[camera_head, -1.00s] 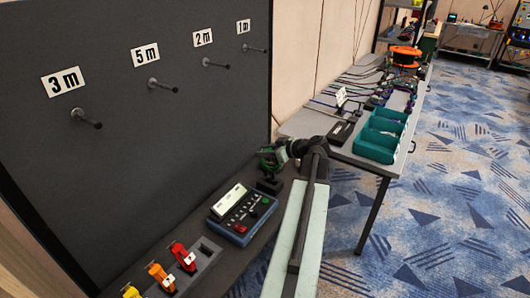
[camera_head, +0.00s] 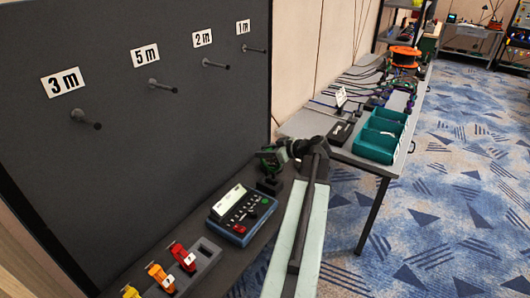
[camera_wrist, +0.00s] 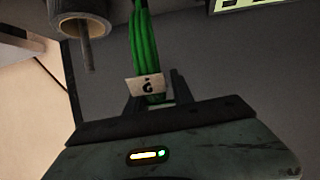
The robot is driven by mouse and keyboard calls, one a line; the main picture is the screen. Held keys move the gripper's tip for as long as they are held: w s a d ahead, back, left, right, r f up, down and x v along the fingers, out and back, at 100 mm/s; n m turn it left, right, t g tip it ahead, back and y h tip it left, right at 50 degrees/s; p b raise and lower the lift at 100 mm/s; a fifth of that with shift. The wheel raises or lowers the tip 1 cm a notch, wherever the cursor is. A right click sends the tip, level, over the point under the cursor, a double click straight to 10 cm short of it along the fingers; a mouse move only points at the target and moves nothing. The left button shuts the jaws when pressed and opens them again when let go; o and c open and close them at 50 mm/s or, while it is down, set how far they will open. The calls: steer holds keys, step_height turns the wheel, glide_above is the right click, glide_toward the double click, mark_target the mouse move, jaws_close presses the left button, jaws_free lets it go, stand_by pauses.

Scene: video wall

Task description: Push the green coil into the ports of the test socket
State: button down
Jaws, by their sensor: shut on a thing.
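My gripper (camera_wrist: 153,90) is shut on the green coil (camera_wrist: 145,45) in the wrist view. The coil is a bundle of green strands with a pale tag marked G on it. In the head view the coil (camera_head: 267,162) shows small and dark green at the end of my arm, partly hidden by my gripper (camera_head: 278,153). Just below it a small black block (camera_head: 269,186), perhaps the test socket, stands on the dark bench. Its ports cannot be made out, and I cannot tell whether the coil touches it.
A blue tester (camera_head: 240,213) with a pale display stands left of the block. A grey holder (camera_head: 207,252) carries red, orange and yellow plugs. A dark panel with labelled pegs rises behind. Teal bins (camera_head: 374,146) sit on the table at right. A grey cylinder (camera_wrist: 80,20) shows upper left.

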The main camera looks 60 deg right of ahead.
mark_target(263, 160)
steer(key=shift+f, duration=0.3)
stand_by(0.4)
steer(key=shift+f+b, duration=0.5)
steer(key=shift+b, duration=0.25)
steer(key=shift+f, duration=0.1)
steer(key=shift+f+b, duration=0.4)
steer(key=shift+b, duration=0.15)
steer(key=shift+f, duration=0.1)
steer(key=shift+f+b, duration=0.5)
steer(key=shift+b, duration=0.1)
steer(key=shift+f, duration=0.15)
stand_by(0.4)
